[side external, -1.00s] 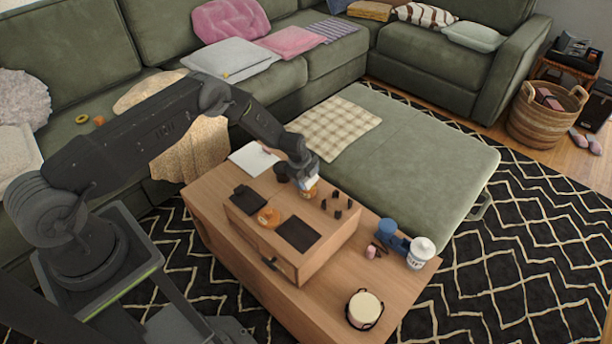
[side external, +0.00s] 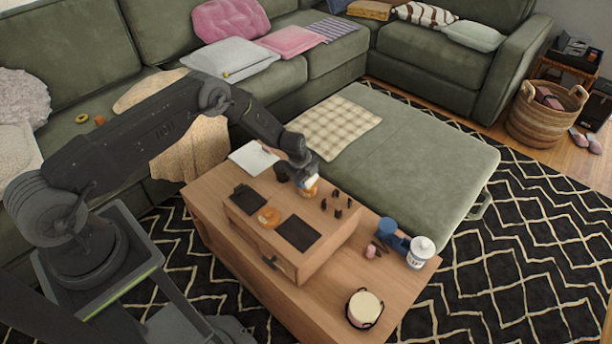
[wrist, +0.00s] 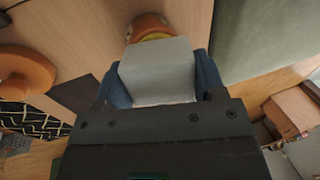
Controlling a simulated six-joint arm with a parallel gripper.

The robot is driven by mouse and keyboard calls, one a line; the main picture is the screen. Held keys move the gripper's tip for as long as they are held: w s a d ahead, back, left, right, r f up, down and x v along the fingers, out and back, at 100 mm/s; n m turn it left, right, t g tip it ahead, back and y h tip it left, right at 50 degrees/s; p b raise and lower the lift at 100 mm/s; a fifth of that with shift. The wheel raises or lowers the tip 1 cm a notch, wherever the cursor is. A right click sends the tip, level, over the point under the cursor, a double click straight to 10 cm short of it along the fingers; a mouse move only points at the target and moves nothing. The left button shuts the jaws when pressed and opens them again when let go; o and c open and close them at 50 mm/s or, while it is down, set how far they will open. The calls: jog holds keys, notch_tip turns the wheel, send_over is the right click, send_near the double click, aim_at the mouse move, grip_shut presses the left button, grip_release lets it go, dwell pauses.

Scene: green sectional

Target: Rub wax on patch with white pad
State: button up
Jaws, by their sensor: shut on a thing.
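My gripper (side external: 307,180) is shut on a white pad (side external: 312,183), held at the far edge of the wooden box on the table. In the wrist view the pad (wrist: 157,71) fills the space between the blue fingers. Just beyond it is a small round orange container (wrist: 149,24) with yellow inside, likely the wax; the pad hides part of it. I cannot tell whether the pad touches it. A flat dark square patch (side external: 298,234) lies on the box, nearer the front. An orange round disc (side external: 269,216) lies left of this patch.
Another dark flat piece (side external: 247,198) lies at the box's left. Several small black pegs (side external: 338,213) stand right of my gripper. A blue item (side external: 387,229), a white canister (side external: 420,253) and a round cream-topped container (side external: 365,309) stand on the wooden table (side external: 330,300).

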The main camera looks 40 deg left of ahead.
jog(key=shift+r, duration=3.45)
jog(key=s+d+m+g+y, duration=0.15)
jog(key=s+d+m, duration=0.25)
jog(key=s+m, duration=0.75)
jog(key=shift+s+f+n+g, duration=0.1)
jog(key=shift+s+f+n, duration=0.3)
jog(key=shift+f, duration=0.45)
jog(key=shift+s+f+n+g, duration=0.1)
jog(key=shift+s+f+n, duration=0.25)
jog(key=shift+f, duration=0.45)
jog(key=shift+s+f+n+g, duration=0.1)
jog(key=shift+s+f+n, duration=0.3)
jog(key=shift+f, duration=0.45)
jog(key=shift+w+f+n+g, duration=0.15)
jog(key=shift+f+n, duration=0.7)
jog(key=shift+n, duration=0.65)
jog(key=shift+s+f+n+g, duration=0.15)
jog(key=shift+f+n, duration=0.65)
jog(key=shift+n, duration=0.7)
jog(key=shift+w+f+n+g, duration=0.15)
jog(key=shift+f+n, duration=0.7)
jog(key=shift+n, duration=0.65)
